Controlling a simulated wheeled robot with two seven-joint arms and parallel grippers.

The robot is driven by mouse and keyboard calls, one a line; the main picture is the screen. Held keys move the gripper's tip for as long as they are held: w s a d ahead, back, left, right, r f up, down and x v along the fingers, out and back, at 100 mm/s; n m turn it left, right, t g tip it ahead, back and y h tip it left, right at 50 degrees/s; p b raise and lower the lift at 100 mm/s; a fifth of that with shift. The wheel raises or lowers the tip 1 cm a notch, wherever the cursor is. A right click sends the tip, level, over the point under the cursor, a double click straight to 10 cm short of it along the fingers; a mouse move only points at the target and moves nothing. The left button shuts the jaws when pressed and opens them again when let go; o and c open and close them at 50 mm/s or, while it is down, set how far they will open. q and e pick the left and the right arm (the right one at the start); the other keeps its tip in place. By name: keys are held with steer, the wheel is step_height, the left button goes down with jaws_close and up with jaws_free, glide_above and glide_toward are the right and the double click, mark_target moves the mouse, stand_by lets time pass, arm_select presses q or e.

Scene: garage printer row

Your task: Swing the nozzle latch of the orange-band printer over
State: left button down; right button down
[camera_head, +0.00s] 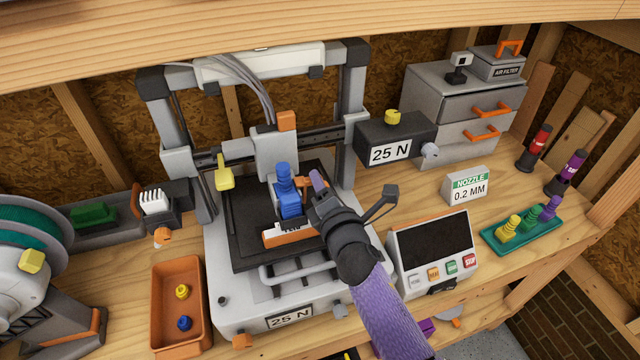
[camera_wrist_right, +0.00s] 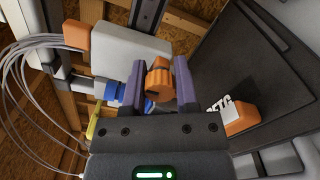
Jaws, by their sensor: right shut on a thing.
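The printer (camera_head: 213,240) stands in the middle of the bench in the head view. Its grey print head (camera_head: 277,153) carries an orange block on top and a blue nozzle piece (camera_head: 287,196) below. The orange nozzle latch (camera_head: 303,182) is at the right side of the head, mostly hidden by my gripper. My right gripper (camera_head: 315,184) reaches in from the front right and is shut on the latch. In the right wrist view, the latch (camera_wrist_right: 160,82) sits between the two purple-grey fingers (camera_wrist_right: 158,88). My left gripper is not in view.
A white and orange PETG block (camera_head: 285,236) is on the dark bed just under my gripper. A control screen (camera_head: 433,243) stands to the right. An orange tray (camera_head: 181,268) with two small nozzles lies left. A green nozzle rack (camera_head: 522,238) is far right.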

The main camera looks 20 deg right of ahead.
steer(key=f+m, duration=0.1)
steer(key=m, duration=0.1)
steer(key=d+f+m+b, duration=0.1)
steer(key=m, duration=0.1)
steer(key=d+f+m, duration=0.1)
steer(key=m, duration=0.1)
steer(key=shift+d+m, duration=0.1)
steer(key=shift+m, duration=0.2)
steer(key=m, duration=0.1)
steer(key=f+m, duration=0.1)
steer(key=m, duration=0.1)
steer(key=f+m+b, duration=0.1)
steer(key=m, duration=0.1)
steer(key=shift+d+f, duration=0.2)
steer(key=shift+f, duration=0.05)
steer(key=shift+a+f+m+b, duration=0.1)
steer(key=shift+f+m+b, duration=0.25)
steer(key=shift+m, duration=0.65)
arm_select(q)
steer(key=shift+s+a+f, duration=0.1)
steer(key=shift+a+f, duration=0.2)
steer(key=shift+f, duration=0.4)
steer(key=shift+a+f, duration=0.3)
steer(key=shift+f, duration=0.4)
arm_select(e)
steer(key=shift+a+f+m, duration=0.1)
steer(key=shift+f+m, duration=0.2)
steer(key=shift+m, duration=0.4)
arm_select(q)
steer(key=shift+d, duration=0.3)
